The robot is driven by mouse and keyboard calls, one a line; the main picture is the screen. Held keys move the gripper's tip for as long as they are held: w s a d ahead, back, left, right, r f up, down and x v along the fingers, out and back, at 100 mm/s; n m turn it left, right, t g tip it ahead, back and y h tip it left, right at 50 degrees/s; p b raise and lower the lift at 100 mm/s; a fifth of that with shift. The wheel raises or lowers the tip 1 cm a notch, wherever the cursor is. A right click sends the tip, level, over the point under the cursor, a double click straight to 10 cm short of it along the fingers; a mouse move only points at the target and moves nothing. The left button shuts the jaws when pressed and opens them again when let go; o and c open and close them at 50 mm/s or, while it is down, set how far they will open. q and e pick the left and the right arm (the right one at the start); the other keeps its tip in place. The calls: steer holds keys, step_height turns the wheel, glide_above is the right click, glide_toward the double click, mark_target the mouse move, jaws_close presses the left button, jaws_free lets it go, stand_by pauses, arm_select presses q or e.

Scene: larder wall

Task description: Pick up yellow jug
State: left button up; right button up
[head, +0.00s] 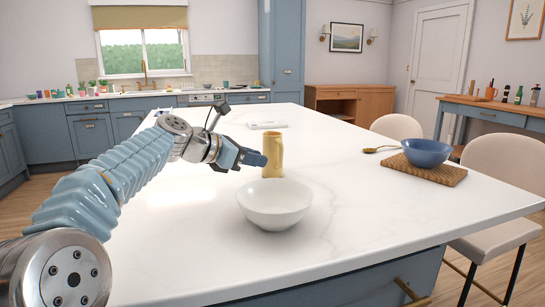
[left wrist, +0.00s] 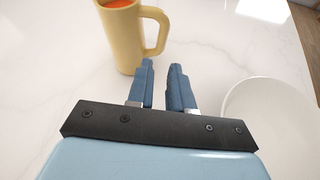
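The yellow jug (head: 273,156) stands upright on the white island top, just behind the white bowl (head: 275,204). In the left wrist view the jug (left wrist: 121,38) shows its handle on the right and something orange inside its mouth. My left gripper (head: 262,160) is beside the jug, at its left in the head view. In the left wrist view the two blue fingers of the gripper (left wrist: 162,66) are parted with nothing between them. The fingertips are just short of the handle; I cannot tell whether they touch the jug. My right gripper is not in view.
The white bowl also shows at the right of the left wrist view (left wrist: 270,125). A blue bowl (head: 427,152) sits on a wooden board (head: 448,175) at the right, with a gold spoon (head: 381,149) beside it. A flat white item (head: 267,125) lies behind the jug. The left foreground counter is clear.

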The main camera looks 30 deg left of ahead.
mark_target(278, 160)
arm_select(q)
steer(key=x, duration=0.7)
steer(key=shift+w+d+r+p, duration=0.1)
steer(key=shift+w+r+p, duration=0.05)
steer(key=shift+r+p, duration=0.2)
steer(key=shift+c, duration=0.5)
jaws_close()
stand_by(0.5)
